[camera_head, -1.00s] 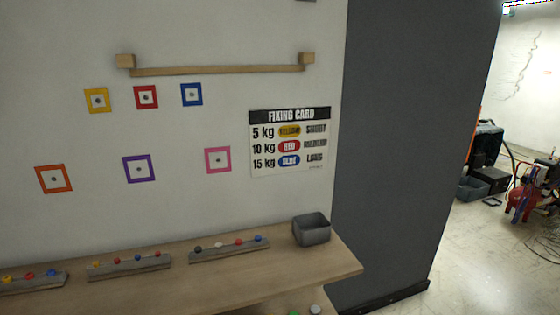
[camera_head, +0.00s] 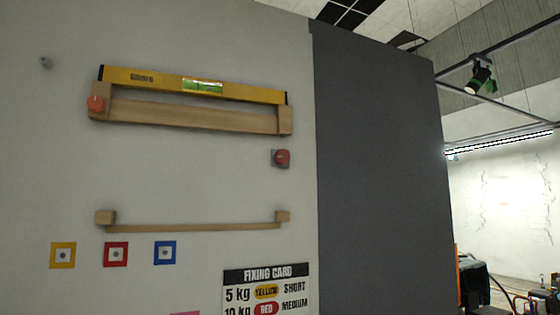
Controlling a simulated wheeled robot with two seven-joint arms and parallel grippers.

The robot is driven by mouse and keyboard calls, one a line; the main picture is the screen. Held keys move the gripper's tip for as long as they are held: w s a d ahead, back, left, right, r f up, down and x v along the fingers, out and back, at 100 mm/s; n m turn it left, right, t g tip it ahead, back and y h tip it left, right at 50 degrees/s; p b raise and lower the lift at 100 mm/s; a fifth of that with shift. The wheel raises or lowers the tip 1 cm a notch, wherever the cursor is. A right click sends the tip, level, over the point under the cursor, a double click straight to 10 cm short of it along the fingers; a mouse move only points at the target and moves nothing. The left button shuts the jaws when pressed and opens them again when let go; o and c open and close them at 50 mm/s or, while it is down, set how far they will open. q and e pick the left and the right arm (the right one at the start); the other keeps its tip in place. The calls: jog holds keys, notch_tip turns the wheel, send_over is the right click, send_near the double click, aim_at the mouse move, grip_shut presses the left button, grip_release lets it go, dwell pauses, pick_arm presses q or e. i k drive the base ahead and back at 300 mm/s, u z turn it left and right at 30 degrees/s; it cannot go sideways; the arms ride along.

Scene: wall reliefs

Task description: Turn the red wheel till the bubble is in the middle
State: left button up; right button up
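A yellow spirit level (camera_head: 240,92) lies along the top of a wooden rail (camera_head: 190,113) on the wall. Its green vial (camera_head: 202,86) is near its middle; the bubble is too small to place. The level and rail slope down to the right in the picture. An orange-red round knob (camera_head: 96,104) sits on the rail's left end block. A red wheel or knob (camera_head: 282,157) sits on a small grey plate below the rail's right end. Which of the two is the task's red wheel I cannot tell for sure. Neither gripper shows.
A second, thinner wooden rail (camera_head: 190,228) is lower on the wall. Below it are yellow (camera_head: 62,255), red (camera_head: 116,254) and blue (camera_head: 165,252) square frames and a fixing card (camera_head: 266,290). A dark grey wall panel (camera_head: 380,170) stands at the right. A small grey peg (camera_head: 46,62) is upper left.

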aim_at(282, 156)
jog(key=u, duration=0.55)
jog(key=k, duration=0.65)
jog(key=u, duration=0.8)
jog(key=i, duration=0.65)
jog(key=z, duration=0.6)
jog(key=i, duration=0.5)
jog(key=z, duration=0.6)
